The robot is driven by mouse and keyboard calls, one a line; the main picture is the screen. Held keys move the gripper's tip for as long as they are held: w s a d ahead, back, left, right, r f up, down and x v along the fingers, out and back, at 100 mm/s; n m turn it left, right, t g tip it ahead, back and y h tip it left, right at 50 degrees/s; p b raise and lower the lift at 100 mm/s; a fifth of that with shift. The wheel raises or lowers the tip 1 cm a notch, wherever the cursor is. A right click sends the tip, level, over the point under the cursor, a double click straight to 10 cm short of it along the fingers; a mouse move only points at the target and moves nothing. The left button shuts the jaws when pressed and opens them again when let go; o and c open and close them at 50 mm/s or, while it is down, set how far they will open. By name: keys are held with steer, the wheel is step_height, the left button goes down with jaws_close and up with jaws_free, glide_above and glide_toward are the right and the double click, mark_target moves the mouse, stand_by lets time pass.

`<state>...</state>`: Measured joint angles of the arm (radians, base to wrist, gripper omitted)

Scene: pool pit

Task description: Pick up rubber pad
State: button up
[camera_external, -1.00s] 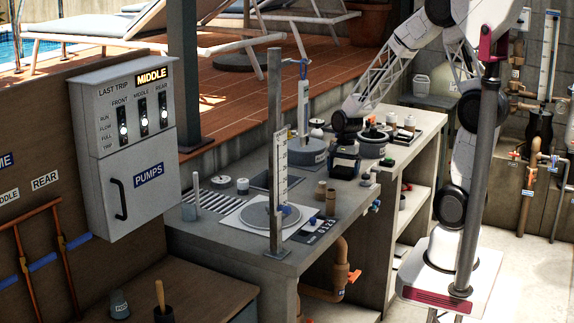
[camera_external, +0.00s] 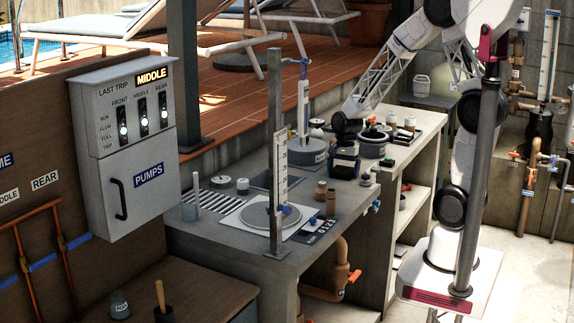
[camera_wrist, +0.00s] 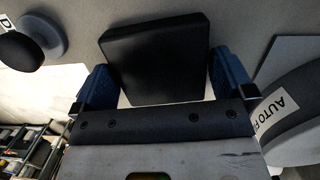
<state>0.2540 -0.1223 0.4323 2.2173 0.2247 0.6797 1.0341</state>
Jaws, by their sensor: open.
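A black, square pad with rounded corners (camera_wrist: 157,57), which looks like the rubber pad, lies on the grey worktop in the wrist view. My gripper (camera_wrist: 163,75) is open, with one blue finger on each side of the pad. Narrow gaps seem to show between the pad and the fingers; I cannot tell whether either finger touches it. In the external view my gripper (camera_external: 344,164) is low over the middle of the worktop, and the pad is hidden there behind or under it.
A round labelled thing (camera_wrist: 295,112) is close on the right in the wrist view. A dark round-topped thing (camera_wrist: 20,50) is at upper left.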

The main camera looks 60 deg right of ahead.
mark_target(343, 169)
steer(key=shift+f, duration=0.1)
steer(key=c, duration=0.7)
steer(key=shift+c, duration=0.2)
step_height(343, 169, up, 10)
steer(key=shift+r, duration=0.2)
stand_by(0.8)
